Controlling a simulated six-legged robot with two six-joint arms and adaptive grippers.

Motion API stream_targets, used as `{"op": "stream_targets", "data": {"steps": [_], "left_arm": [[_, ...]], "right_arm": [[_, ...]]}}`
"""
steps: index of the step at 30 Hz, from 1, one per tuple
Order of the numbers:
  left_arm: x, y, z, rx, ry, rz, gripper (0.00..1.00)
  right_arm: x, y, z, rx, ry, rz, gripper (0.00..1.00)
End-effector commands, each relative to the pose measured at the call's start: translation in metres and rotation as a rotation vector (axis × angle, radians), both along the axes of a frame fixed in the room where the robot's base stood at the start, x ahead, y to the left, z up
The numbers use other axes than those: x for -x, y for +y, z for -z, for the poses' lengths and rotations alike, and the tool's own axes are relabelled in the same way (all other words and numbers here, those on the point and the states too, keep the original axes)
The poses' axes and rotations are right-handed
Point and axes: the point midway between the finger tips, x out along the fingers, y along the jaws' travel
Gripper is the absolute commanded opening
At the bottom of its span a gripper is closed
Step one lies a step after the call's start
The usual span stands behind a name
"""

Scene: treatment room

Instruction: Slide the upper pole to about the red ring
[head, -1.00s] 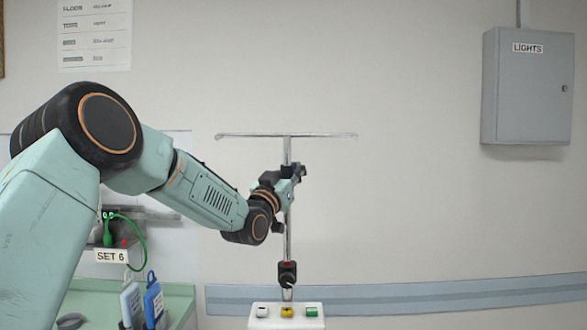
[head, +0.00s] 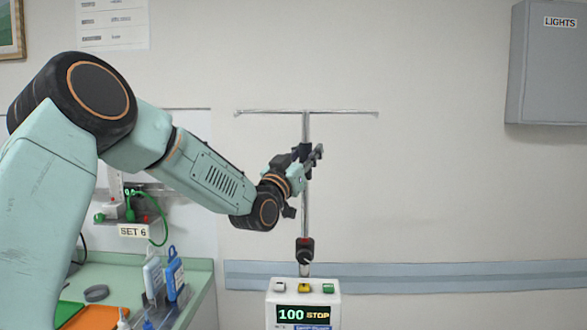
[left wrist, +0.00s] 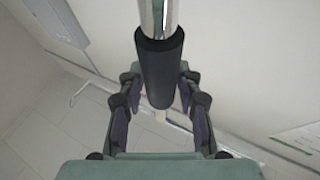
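The upper pole (head: 306,205) is a thin upright chrome rod with a crossbar (head: 345,112) on top. It enters a dark collar with a knob (head: 304,252) above the pump unit. A trace of red shows at the collar, too small to tell as a ring. My left gripper (head: 312,154) is at the pole below the crossbar. In the left wrist view the chrome pole (left wrist: 159,15) carries a black sleeve (left wrist: 160,75). My left gripper (left wrist: 160,93) has its fingers on either side of the sleeve, seemingly apart from it. My right gripper is not in view.
A pump unit (head: 303,289) reading "100 STOP" is below the collar. A grey LIGHTS box (head: 545,70) is on the wall. The space right of the pole is clear.

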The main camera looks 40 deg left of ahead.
Motion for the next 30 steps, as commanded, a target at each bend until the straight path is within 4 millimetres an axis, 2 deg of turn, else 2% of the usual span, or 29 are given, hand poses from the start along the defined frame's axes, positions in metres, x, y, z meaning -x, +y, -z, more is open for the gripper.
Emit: {"op": "stream_targets", "data": {"steps": [9,13,19,30], "left_arm": [[0.053,-0.003,0.021,0.009,-0.002,-0.001,0.34],[0.066,-0.003,0.027,0.005,0.000,-0.002,0.34],[0.077,-0.005,0.032,0.003,-0.001,-0.001,0.34],[0.079,-0.006,0.033,-0.001,-0.001,0.000,0.34]], "right_arm": [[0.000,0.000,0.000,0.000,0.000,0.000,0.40],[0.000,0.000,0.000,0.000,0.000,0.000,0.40],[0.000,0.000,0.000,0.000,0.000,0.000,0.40],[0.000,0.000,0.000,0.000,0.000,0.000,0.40]]}}
